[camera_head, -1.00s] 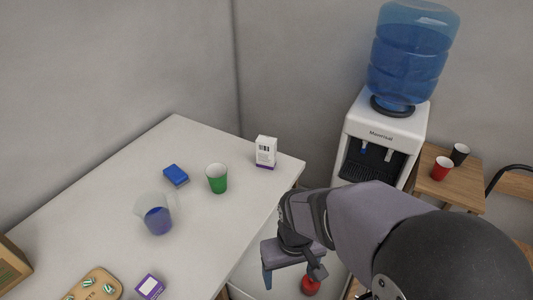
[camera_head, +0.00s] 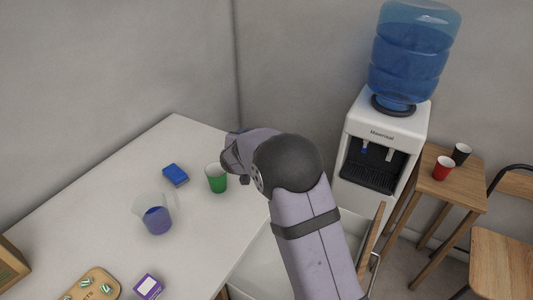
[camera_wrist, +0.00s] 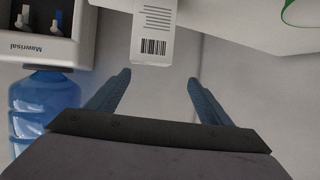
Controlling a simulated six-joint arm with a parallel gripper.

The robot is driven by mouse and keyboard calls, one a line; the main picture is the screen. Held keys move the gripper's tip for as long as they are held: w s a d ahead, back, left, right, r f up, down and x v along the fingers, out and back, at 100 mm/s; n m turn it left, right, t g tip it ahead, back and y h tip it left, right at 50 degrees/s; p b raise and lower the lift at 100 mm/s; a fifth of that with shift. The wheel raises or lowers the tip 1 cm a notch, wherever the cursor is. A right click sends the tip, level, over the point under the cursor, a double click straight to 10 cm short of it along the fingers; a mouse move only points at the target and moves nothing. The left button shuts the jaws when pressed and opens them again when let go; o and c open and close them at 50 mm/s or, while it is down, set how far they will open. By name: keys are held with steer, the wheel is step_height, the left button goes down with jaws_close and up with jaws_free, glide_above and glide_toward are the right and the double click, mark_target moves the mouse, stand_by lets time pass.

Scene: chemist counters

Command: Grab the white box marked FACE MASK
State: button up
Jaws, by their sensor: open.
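In the wrist view, a white box (camera_wrist: 154,30) with a barcode and small print stands at the top edge, just beyond my open fingertips. No FACE MASK marking can be read on it. My gripper (camera_wrist: 157,80) is open, its two blue fingers apart with nothing between them. The box sits a little left of the middle of the gap. In the head view, my arm hides the box and most of the gripper (camera_head: 232,140) at the table's far right corner.
A green cup (camera_head: 216,178) stands just left of my gripper. The white table (camera_head: 110,190) also holds a blue box (camera_head: 175,175), a clear cup of blue liquid (camera_head: 157,218) and a purple-and-white box (camera_head: 149,287). A water dispenser (camera_head: 385,130) stands to the right.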

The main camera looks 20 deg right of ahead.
steer(key=shift+m+h, duration=0.4)
steer(key=shift+h, duration=0.2)
steer(key=shift+w+d+f, duration=0.35)
steer(key=shift+d+f, duration=0.35)
steer(key=shift+f, duration=0.15)
steer(key=shift+w+d+f, duration=0.3)
steer(key=shift+d+f, duration=0.35)
steer(key=shift+f, duration=0.15)
steer(key=shift+w, duration=0.1)
steer(key=shift+p+x, duration=1)
steer(key=shift+x, duration=1.45)
steer(key=shift+f, duration=0.15)
steer(key=c, duration=1.1)
